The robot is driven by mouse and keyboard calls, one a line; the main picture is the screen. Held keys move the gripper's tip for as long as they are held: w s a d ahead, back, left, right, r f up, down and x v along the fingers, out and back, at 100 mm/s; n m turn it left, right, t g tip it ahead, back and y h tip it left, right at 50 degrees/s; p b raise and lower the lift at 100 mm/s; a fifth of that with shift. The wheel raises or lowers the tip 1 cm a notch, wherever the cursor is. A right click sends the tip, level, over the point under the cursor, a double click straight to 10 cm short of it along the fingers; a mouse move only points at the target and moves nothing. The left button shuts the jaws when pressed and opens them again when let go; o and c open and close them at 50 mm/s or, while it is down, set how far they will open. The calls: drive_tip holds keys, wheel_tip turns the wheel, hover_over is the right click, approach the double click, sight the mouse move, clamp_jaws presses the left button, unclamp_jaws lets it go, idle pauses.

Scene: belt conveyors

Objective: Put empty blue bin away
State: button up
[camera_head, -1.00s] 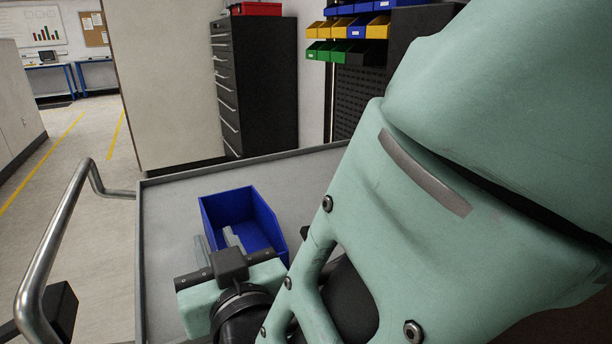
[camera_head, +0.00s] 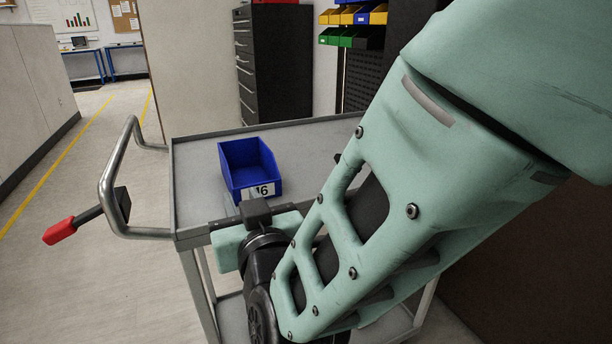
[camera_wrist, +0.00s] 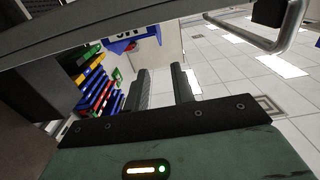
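The blue bin (camera_head: 234,182) stands upright on the grey cart top (camera_head: 196,190), with a white numbered label on its near side. Its visible inside looks empty. The bin also shows, partly cut off, at the top of the wrist view (camera_wrist: 117,46). My gripper (camera_wrist: 161,68) is open, with a gap between its two dark fingers and nothing held. In the head view it is at the cart's near edge, on the near side of the bin and apart from it.
The cart's metal handle (camera_head: 107,180) sticks out left, near a red-tipped dark lever (camera_head: 60,231). Behind are a black drawer cabinet (camera_head: 277,65) and a rack of coloured bins (camera_head: 352,16). Open floor (camera_head: 75,270) lies left of the cart.

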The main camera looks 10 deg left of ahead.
drive_tip(key=s+d+f+g+h, duration=0.2)
drive_tip(key=s+d+g, duration=0.3)
drive_tip(key=d, duration=0.4)
drive_tip(key=s+d+f+g+h, duration=0.3)
drive_tip(key=s+d+g+h, duration=0.1)
drive_tip(key=d, duration=0.6)
drive_tip(key=s+d+f+n+g+h, duration=0.1)
drive_tip(key=s+d+f+g+h, duration=0.1)
drive_tip(key=s+d+g, duration=0.4)
drive_tip(key=s+d+h, duration=0.1)
drive_tip(key=s+d, duration=0.1)
drive_tip(key=d, duration=0.2)
drive_tip(key=shift+d+f, duration=0.15)
drive_tip(key=shift+f, duration=0.15)
drive_tip(key=shift+s+r, duration=0.1)
wheel_tip(320, 180, up, 17)
drive_tip(key=p, duration=1.7)
